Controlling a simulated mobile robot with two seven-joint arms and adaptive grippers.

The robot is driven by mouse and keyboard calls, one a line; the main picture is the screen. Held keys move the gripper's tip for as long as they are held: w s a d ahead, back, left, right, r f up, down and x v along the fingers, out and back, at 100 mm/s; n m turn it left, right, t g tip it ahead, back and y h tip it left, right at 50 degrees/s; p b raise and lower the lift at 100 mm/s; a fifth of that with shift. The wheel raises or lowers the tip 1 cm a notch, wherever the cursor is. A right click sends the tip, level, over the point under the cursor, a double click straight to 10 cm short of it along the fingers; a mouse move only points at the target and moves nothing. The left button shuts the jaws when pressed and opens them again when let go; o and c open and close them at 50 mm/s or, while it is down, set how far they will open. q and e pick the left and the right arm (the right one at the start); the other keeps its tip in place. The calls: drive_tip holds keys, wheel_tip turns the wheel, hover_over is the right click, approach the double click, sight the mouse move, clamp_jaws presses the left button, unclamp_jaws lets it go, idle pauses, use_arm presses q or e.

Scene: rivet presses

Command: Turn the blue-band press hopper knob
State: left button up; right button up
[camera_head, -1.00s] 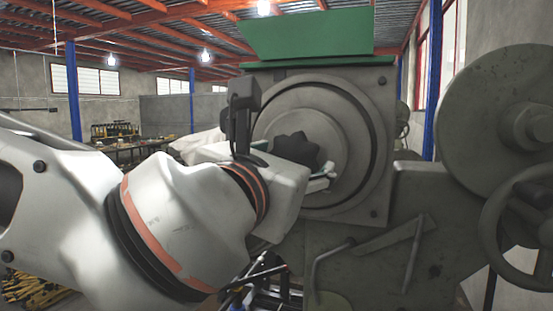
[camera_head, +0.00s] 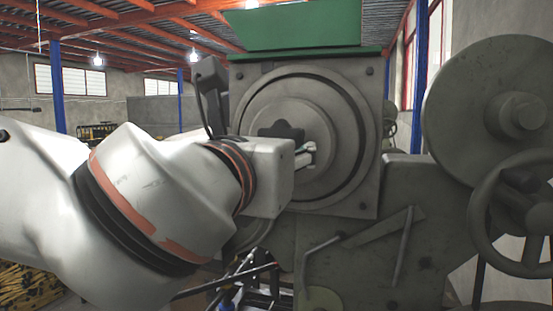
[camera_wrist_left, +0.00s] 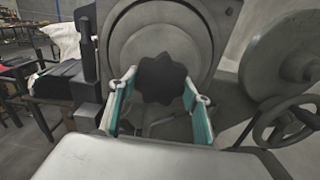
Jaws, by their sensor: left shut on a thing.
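The press's knob (camera_head: 281,129) is dark and star-lobed, set in the middle of a round grey plate (camera_head: 328,108). A green hopper (camera_head: 300,30) sits on top; I see no blue band on the parts in view. My left gripper (camera_head: 305,155) reaches the knob from the left, its wrist hiding the knob's lower part in the head view. In the left wrist view, the knob (camera_wrist_left: 164,80) lies between the two teal-padded fingers of my left gripper (camera_wrist_left: 158,102), which is shut on it. Exact finger contact is hard to see. My right gripper is not in view.
A large grey wheel (camera_head: 500,95) and a handwheel (camera_head: 520,215) stand at the right of the press. Bent levers (camera_head: 318,262) stick out below the plate. A workbench with things on it (camera_wrist_left: 20,55) is at the far left.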

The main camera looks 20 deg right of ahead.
use_arm(q)
drive_tip(key=n+b, duration=0.1)
drive_tip(key=n, duration=0.2)
drive_tip(key=shift+n, duration=0.4)
drive_tip(key=n, duration=0.2)
drive_tip(key=shift+d+n+b, duration=0.1)
drive_tip(key=shift+n+b, duration=0.25)
drive_tip(key=shift+n, duration=0.05)
drive_tip(key=n, duration=0.4)
drive_tip(key=shift+r+n, duration=0.1)
drive_tip(key=shift+n, duration=0.2)
drive_tip(key=n+p, duration=0.1)
drive_tip(key=n, duration=0.4)
drive_tip(key=shift+s+r, duration=0.1)
drive_tip(key=shift+r, duration=0.05)
drive_tip(key=n, duration=0.2)
drive_tip(key=shift+n+p, duration=0.35)
drive_tip(key=shift+n, duration=0.05)
drive_tip(key=shift+n+p, duration=0.35)
drive_tip(key=shift+n, duration=0.95)
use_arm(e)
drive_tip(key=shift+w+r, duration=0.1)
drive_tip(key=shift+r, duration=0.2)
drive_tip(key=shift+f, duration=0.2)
